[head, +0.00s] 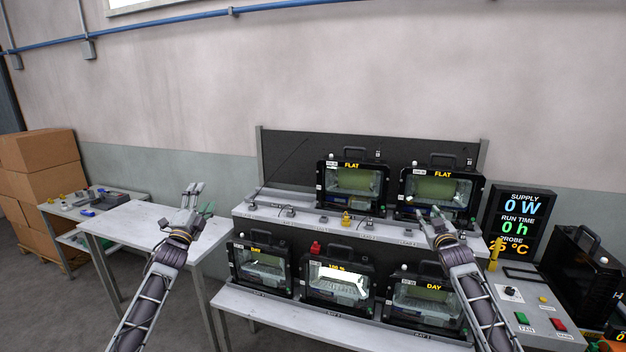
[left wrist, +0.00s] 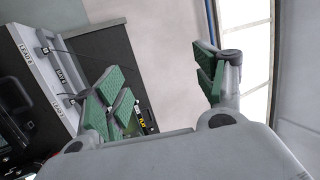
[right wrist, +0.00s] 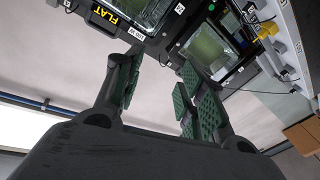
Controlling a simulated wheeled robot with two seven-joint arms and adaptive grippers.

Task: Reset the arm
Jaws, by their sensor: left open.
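My left gripper (head: 193,198) is raised over the white side table, its fingers upright. In the left wrist view (left wrist: 163,82) its green-padded fingers stand wide apart with nothing between them. My right gripper (head: 432,220) is in front of the upper right floodlight housing (head: 440,192), which reads FLAT; I cannot tell from the head view whether it touches. In the right wrist view (right wrist: 157,82) its green-padded fingers are apart and hold nothing. My right arm partly hides the lower right housing (head: 415,300), which reads DAY.
Another FLAT housing (head: 352,190) stands on the upper shelf (head: 300,222). Below are a lit 100 % housing (head: 338,290) and a DAY housing (head: 260,268). A supply display (head: 520,220) and button panel (head: 540,318) are right. The white table (head: 140,222) is bare at left.

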